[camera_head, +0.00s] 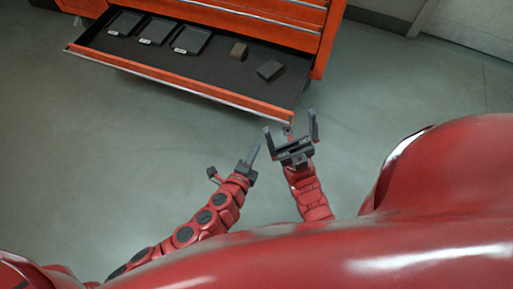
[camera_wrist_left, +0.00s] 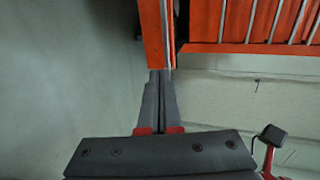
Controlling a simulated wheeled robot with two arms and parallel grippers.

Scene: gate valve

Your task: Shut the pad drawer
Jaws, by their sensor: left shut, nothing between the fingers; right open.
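The pad drawer (camera_head: 215,77) stands pulled out of the orange cabinet, with a dark lining and an orange front (camera_head: 180,83) with a metal edge strip. It holds a brown block (camera_head: 239,51) and a dark grey block (camera_head: 270,70) on the right, and three dark trays on the left. My left gripper (camera_head: 255,152) is shut and empty, below the drawer front's right part. In the left wrist view its closed fingers (camera_wrist_left: 161,74) point at an orange panel end (camera_wrist_left: 152,40); I cannot tell whether they touch. My right gripper (camera_head: 290,125) is open and empty, just below the front's right end.
The three trays (camera_head: 157,31) lie in a row in the drawer. The orange cabinet (camera_head: 327,35) rises behind, with other drawers shut. Grey floor (camera_head: 80,150) is clear to the left and right. A pale wall (camera_head: 470,30) is at the back right.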

